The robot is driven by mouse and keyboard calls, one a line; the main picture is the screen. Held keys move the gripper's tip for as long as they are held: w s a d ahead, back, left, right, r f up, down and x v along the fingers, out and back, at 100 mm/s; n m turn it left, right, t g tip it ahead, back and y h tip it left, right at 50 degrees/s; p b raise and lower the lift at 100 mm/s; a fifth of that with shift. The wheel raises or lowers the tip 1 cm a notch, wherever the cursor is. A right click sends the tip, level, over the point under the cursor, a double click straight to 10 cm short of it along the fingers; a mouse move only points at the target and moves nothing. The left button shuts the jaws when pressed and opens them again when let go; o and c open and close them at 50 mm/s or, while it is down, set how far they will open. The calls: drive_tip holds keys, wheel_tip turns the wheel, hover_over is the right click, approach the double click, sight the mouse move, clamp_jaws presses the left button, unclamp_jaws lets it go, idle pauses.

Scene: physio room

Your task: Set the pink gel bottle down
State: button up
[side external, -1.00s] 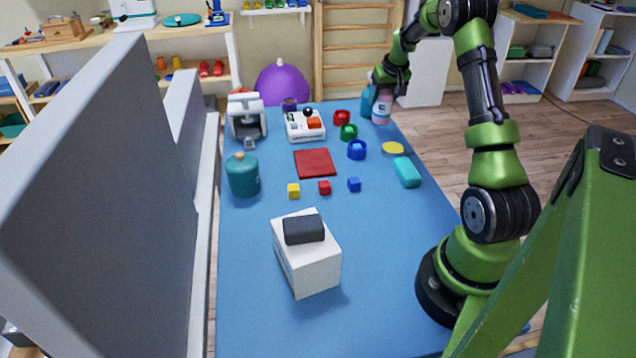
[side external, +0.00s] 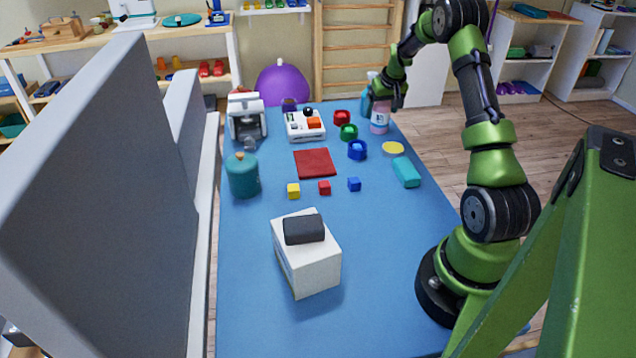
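The pink gel bottle (side external: 380,120) is upright at the far right of the blue table (side external: 262,320). Its base is at or just above the table top; I cannot tell whether it touches. My gripper (side external: 385,100) is around the upper part of the bottle and appears shut on it. The gripper hides the bottle's top, and the fingertips are small and dark in this view.
A teal bottle (side external: 365,104) stands close behind on the left. A teal block (side external: 406,173) lies nearer. The table's right edge is close.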

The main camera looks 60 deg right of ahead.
drive_tip(key=shift+r, duration=0.3)
drive_tip(key=v, duration=1.1)
drive_tip(key=w+a+r+n+t, duration=0.1)
drive_tip(key=a+r, duration=0.2)
drive_tip(key=a, duration=0.4)
drive_tip(key=w+a+r+t, duration=0.1)
drive_tip(key=a+r, duration=0.3)
drive_tip(key=a, duration=0.2)
drive_tip(key=s+a+r+n+t+y, duration=0.1)
drive_tip(key=s+a+r+y, duration=0.15)
drive_tip(key=a, duration=0.85)
drive_tip(key=s+a+r+n+y, duration=0.1)
drive_tip(key=s+a, duration=0.3)
drive_tip(key=a, duration=0.7)
drive_tip(key=s+a+f+n+y, duration=0.1)
drive_tip(key=s+a+f, duration=0.1)
drive_tip(key=s+a, duration=0.5)
drive_tip(key=shift+s+a+t, duration=0.25)
drive_tip(key=shift+a+t, duration=0.15)
drive_tip(key=shift+a, duration=0.4)
